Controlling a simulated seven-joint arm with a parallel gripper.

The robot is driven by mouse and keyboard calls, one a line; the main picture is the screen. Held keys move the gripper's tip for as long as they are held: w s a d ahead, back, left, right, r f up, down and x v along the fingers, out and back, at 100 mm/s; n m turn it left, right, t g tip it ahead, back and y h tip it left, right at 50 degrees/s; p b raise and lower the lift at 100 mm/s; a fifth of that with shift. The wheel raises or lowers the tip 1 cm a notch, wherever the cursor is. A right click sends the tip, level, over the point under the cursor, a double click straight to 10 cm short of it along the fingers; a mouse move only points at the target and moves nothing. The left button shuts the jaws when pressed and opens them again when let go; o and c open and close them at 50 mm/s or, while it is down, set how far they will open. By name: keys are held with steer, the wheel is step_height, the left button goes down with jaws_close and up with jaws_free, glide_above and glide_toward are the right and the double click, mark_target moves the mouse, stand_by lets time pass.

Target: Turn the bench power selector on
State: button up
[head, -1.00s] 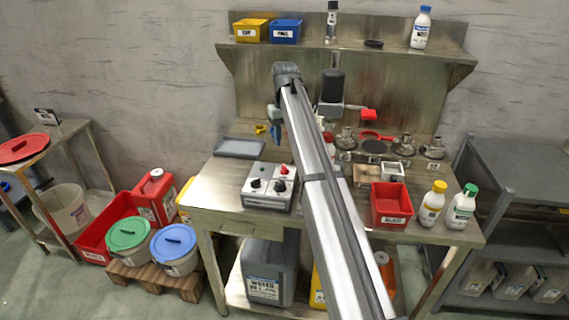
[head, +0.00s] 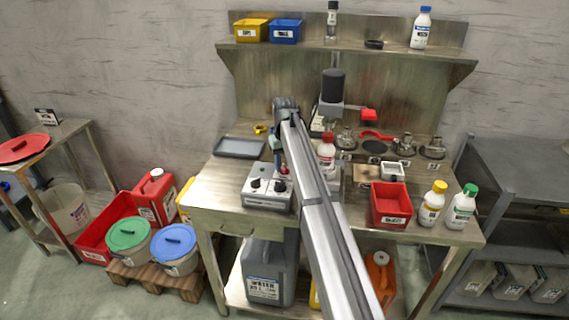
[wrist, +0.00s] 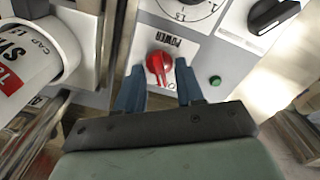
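The bench control box (head: 267,196) is a grey box on the left of the bench. Its red power selector (wrist: 160,64) shows in the wrist view, beside an upside-down "POWER" label; in the head view it is partly hidden by my gripper. My gripper (wrist: 158,70) has its two blue fingers apart, one on each side of the red knob, with the fingertips near its sides. I cannot tell whether they touch it. In the head view my gripper (head: 279,163) points down over the back right of the box.
A black knob (wrist: 272,14) and a small green light or button (wrist: 215,80) are on the same panel. A red-capped white bottle (head: 327,152) stands right of my gripper. A grey tray (head: 240,148) lies behind the box, and a red bin (head: 391,207) stands to the right.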

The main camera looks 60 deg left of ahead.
jaws_close()
steer(key=shift+m, duration=0.3)
stand_by(0.3)
steer(key=m, duration=0.5)
steer(key=shift+w, duration=0.1)
steer(key=m, duration=0.6)
steer(key=shift+d, duration=0.1)
steer(key=shift+m, duration=0.3)
stand_by(0.3)
jaws_free()
steer(key=shift+r, duration=0.15)
